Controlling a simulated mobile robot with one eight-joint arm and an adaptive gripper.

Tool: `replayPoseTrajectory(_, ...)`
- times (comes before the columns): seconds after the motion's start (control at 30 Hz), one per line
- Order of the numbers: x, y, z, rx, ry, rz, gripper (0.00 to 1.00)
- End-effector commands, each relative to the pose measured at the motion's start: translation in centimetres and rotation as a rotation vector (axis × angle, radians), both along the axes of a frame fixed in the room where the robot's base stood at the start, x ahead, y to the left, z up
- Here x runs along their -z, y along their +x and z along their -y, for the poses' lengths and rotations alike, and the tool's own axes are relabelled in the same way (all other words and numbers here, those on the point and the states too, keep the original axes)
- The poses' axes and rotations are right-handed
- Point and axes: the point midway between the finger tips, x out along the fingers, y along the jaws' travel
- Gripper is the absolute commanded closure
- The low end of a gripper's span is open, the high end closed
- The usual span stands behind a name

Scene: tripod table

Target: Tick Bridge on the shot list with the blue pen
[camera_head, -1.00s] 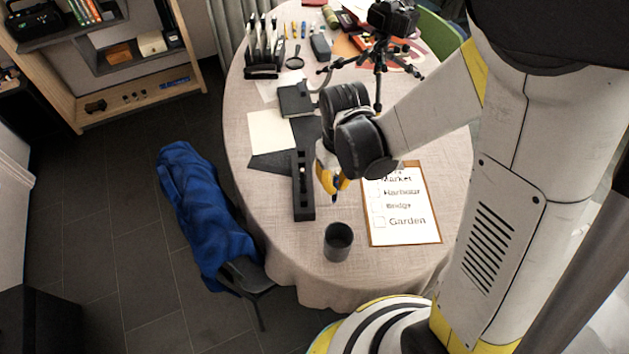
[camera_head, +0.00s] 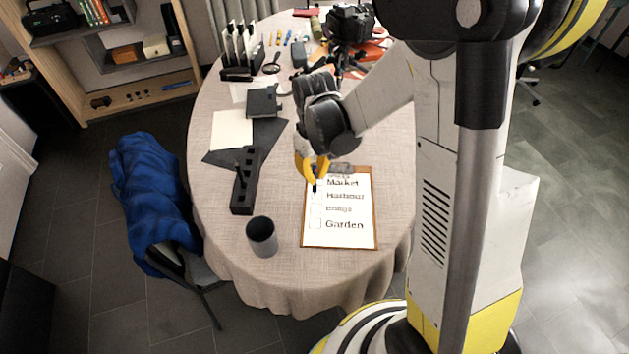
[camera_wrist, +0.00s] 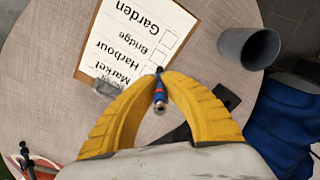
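The shot list is a white sheet on a brown clipboard (camera_head: 339,244) near the table's front right, printed Market, Harbour, Bridge and Garden, each with a box. In the wrist view the sheet (camera_wrist: 107,47) is upside down. The boxes that show clearly look empty; the one by Bridge (camera_wrist: 159,56) is close to the pen tip. My gripper (camera_head: 315,176) is shut on the blue pen (camera_wrist: 159,94), which points down over the sheet's left part, near the Market and Harbour rows in the head view. I cannot tell whether the tip touches the paper.
A dark grey cup (camera_head: 262,236) stands left of the clipboard. A black slotted holder (camera_head: 243,182) lies farther left. A camera on a tripod (camera_head: 350,25) stands at the back. A chair with a blue cloth (camera_head: 150,195) is beside the table's left edge.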

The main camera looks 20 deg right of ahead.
Motion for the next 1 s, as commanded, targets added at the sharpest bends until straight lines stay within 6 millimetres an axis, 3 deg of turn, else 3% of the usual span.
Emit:
replayPoseTrajectory(0.27,1.4,0.1,0.0,-0.001,0.000,0.000,1.00)
replayPoseTrajectory(0.7,5.5,0.1,0.0,-0.001,0.000,0.000,1.00)
replayPoseTrajectory(1.0,5.8,0.1,0.0,-0.001,0.000,0.000,1.00)
